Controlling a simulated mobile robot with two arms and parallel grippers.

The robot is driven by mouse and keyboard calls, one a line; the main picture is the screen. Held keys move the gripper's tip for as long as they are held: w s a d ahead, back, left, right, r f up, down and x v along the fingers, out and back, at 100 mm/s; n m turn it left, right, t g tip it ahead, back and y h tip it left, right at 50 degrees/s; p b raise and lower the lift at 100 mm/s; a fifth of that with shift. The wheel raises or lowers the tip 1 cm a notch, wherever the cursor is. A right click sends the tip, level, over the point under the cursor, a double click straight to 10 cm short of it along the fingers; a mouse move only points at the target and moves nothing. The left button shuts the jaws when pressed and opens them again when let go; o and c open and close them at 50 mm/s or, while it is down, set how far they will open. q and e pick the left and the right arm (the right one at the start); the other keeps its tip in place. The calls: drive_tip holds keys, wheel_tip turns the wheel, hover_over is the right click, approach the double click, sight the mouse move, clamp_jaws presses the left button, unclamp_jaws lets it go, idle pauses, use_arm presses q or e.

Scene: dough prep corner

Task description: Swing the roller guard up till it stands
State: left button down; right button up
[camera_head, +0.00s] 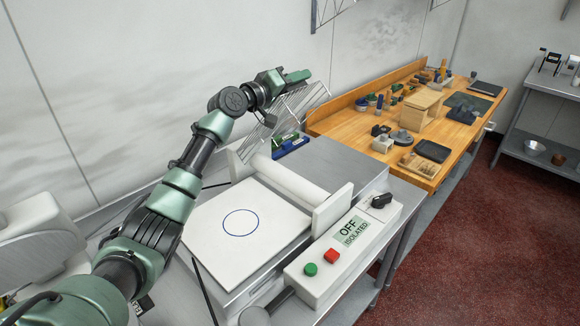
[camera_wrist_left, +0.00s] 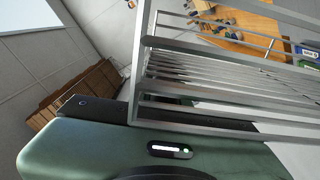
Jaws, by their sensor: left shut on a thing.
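The roller guard (camera_head: 302,104) is a grille of thin metal bars. In the head view it is raised at a steep angle behind the white roller (camera_head: 290,182), clear of the feed board. My left gripper (camera_head: 299,76) is at the guard's upper edge, shut on it. In the left wrist view the guard's bars (camera_wrist_left: 205,82) run close in front of the green gripper body, and the frame bar lies against the dark finger (camera_wrist_left: 100,108). The exact grip point is partly hidden. My right gripper is not in view.
The sheeter's white board (camera_head: 215,262) bears a blue circle. Its control box (camera_head: 345,255) reads "OFF ISOLATED" and has green and red buttons. A wooden bench (camera_head: 345,124) with several tools stands behind to the right. The wall is close behind the guard.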

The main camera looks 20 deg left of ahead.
use_arm(q)
drive_tip(key=shift+w+a+r+n, duration=0.2)
drive_tip(key=shift+a+r, duration=0.1)
drive_tip(key=shift+a, duration=0.15)
drive_tip(key=shift+w+a+r+n, duration=0.15)
drive_tip(key=shift+a+r+n, duration=0.1)
drive_tip(key=shift+a, duration=0.2)
drive_tip(key=shift+n, duration=0.85)
drive_tip(key=shift+w+a+r, duration=0.25)
drive_tip(key=shift+a+r, duration=0.1)
drive_tip(key=shift+a, duration=0.3)
drive_tip(key=shift+w+a+r, duration=0.3)
drive_tip(key=shift+a+r, duration=0.1)
drive_tip(key=shift+a, duration=0.25)
drive_tip(key=shift+w+a+r, duration=0.25)
drive_tip(key=shift+a+r, duration=0.1)
drive_tip(key=shift+a, duration=0.3)
drive_tip(key=w+a+r+n, duration=0.2)
drive_tip(key=a, duration=0.3)
drive_tip(key=shift+w+a, duration=0.15)
drive_tip(key=shift+a, duration=0.15)
drive_tip(key=c, duration=1.3)
unclamp_jaws()
drive_tip(key=shift+f, duration=0.25)
drive_tip(key=shift+a, duration=0.15)
